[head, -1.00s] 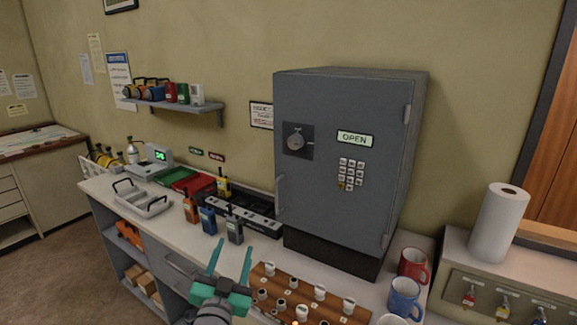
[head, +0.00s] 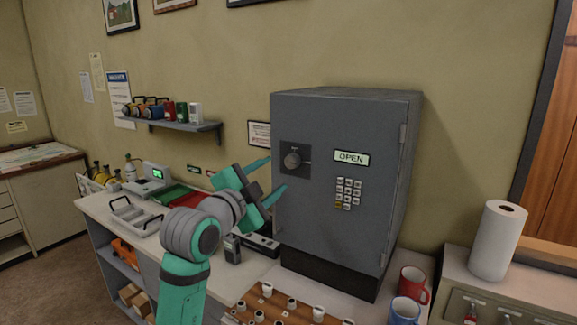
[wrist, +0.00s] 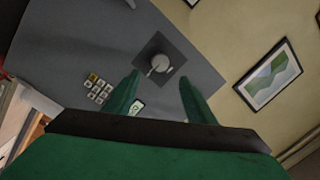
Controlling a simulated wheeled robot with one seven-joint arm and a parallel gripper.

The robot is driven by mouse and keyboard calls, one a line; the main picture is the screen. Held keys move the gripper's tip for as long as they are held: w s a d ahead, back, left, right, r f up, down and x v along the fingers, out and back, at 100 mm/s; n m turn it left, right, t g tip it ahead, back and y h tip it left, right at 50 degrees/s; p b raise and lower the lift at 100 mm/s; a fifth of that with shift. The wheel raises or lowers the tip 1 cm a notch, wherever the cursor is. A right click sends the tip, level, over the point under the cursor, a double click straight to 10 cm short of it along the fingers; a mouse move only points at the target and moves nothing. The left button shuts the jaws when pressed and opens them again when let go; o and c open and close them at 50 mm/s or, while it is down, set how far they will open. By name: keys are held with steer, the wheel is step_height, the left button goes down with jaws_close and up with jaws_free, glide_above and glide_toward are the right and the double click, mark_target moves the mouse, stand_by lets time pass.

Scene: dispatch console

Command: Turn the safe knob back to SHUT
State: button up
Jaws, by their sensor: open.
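The grey safe (head: 340,225) stands on the counter with its door closed against the body. Its round knob (head: 292,160) sits on a dark square plate at the door's upper left. A sign on the door (head: 351,158) reads OPEN. My gripper (head: 277,177) is open and empty, just left of the safe door, with its fingers pointing toward the knob side. In the wrist view the knob (wrist: 159,63) lies ahead, beyond and between my open fingertips (wrist: 158,82), not touched by them. The knob's pointer setting is too small to read for certain.
A keypad (head: 348,193) is below the sign. Radios and a charger strip (head: 262,242) are on the counter below my arm. A wooden rack with several stamps (head: 280,305) is in front of the safe, with mugs (head: 412,284) to its right. A shelf (head: 185,125) hangs behind.

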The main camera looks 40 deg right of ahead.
mark_target(291, 163)
steer(key=x, duration=0.8)
steer(key=shift+w+d+f, duration=0.1)
steer(key=shift+w+d, duration=0.05)
steer(key=shift+d, duration=0.1)
steer(key=shift+w+d, duration=0.25)
steer(key=shift+w, duration=0.1)
steer(key=shift+s+d, duration=0.15)
steer(key=shift+d, duration=0.3)
steer(key=shift+a, duration=0.15)
steer(key=c, duration=1)
